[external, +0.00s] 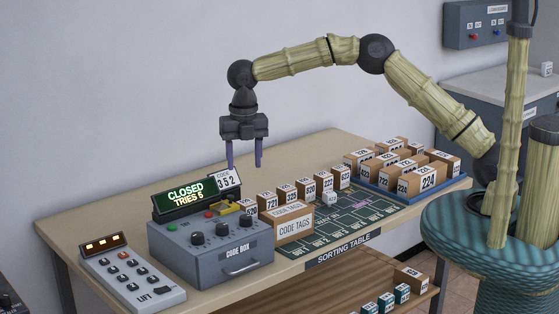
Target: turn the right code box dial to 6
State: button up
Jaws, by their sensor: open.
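The grey code box (200,262) stands at the left front of the sorting table. Its display (186,196) reads CLOSED, TRIES 5. Three dark dials sit in a row on its top; the right code box dial (247,220) is nearest the code tags box. The dial's setting is too small to read. My gripper (244,164) points down, open and empty, above and behind the code box, apart from the dials.
A keypad marked LIFT (133,280) lies left of the code box. Right of it are a code tags box (293,228), several numbered parcels and a blue tray (437,190) of parcels. The table's back left (110,205) is clear.

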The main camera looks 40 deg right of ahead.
aim_at(246, 217)
notch_tip(246, 217, up, 3)
jog(key=shift+f, duration=0.1)
dwell(0.4)
jog(key=m+p, duration=0.3)
jog(key=m, duration=0.5)
jog(key=m+p, duration=0.2)
jog(key=m, duration=0.6)
jog(key=shift+f+m+p, duration=0.2)
jog(key=shift+m+p, duration=0.1)
jog(key=shift+p, duration=0.1)
jog(key=shift+f, duration=0.1)
notch_tip(246, 217, down, 17)
jog(key=p, duration=0.5)
jog(key=shift+f+p, duration=0.15)
jog(key=shift+p, duration=0.15)
